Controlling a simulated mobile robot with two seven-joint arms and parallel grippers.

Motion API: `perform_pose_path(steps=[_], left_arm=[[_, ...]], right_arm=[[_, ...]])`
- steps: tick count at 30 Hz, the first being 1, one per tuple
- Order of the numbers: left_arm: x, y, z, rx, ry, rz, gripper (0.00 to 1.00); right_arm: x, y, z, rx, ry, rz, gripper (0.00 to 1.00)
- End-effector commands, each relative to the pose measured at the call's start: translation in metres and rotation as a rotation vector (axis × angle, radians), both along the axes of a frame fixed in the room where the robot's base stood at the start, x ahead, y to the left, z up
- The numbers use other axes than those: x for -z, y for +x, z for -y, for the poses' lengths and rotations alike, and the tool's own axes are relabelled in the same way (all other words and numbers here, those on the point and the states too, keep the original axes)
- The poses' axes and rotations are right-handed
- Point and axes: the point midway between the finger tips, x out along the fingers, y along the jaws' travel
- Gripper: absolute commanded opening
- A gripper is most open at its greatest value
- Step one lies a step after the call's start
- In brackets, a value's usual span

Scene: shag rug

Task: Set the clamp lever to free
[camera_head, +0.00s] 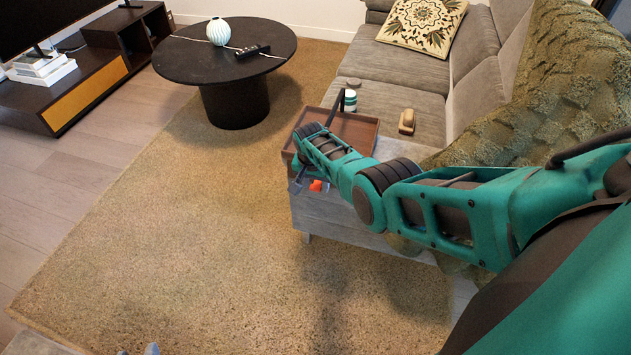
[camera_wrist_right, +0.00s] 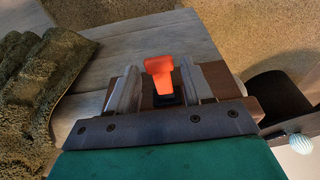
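The clamp lever (camera_wrist_right: 160,72) is an orange tab on a dark base, in the middle of the right wrist view. Its orange also shows in the head view (camera_head: 316,186), at the near side of a brown wooden tray. My right gripper (camera_wrist_right: 158,88) is open, with one finger on each side of the lever. Narrow gaps seem to show between the fingers and the lever. In the head view my right arm hides part of the tray and gripper. Two small grey tips at the bottom edge of the head view look like my left gripper (camera_head: 138,351).
The brown tray (camera_head: 366,132) rests at the sofa's (camera_head: 400,105) near end. A white-and-green jar (camera_head: 350,100) and a tan object (camera_head: 407,121) are beside it. A round black table (camera_head: 225,48) stands farther back. The rug (camera_head: 190,240) is clear on the left.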

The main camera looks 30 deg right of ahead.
Motion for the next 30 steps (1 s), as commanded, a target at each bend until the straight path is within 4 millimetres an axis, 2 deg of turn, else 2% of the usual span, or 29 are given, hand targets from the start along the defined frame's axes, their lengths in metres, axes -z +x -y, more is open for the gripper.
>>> perform_pose_path(steps=[3,9,14,19,25,30], left_arm=[[0.0,0.0,0.0,0.0,0.0,0.001,0.43],[-0.001,0.0,0.0,0.0,0.0,0.001,0.43],[-0.011,0.001,-0.001,0.0,0.002,0.006,0.43],[-0.029,0.001,-0.009,-0.011,0.019,0.019,0.43],[-0.034,-0.009,-0.021,-0.029,0.039,0.0,0.43],[-0.044,-0.013,-0.022,-0.033,0.038,-0.008,0.43]], right_arm=[[0.0,0.0,0.0,0.0,-0.001,-0.001,0.6],[0.0,-0.001,0.0,0.0,0.0,-0.001,0.6],[-0.011,-0.001,-0.002,0.0,0.0,0.0,0.6],[-0.039,-0.005,-0.006,-0.001,0.0,0.001,0.6],[-0.079,-0.01,-0.012,0.0,0.0,0.001,0.6],[-0.106,-0.015,-0.017,0.0,0.0,0.001,0.6]])
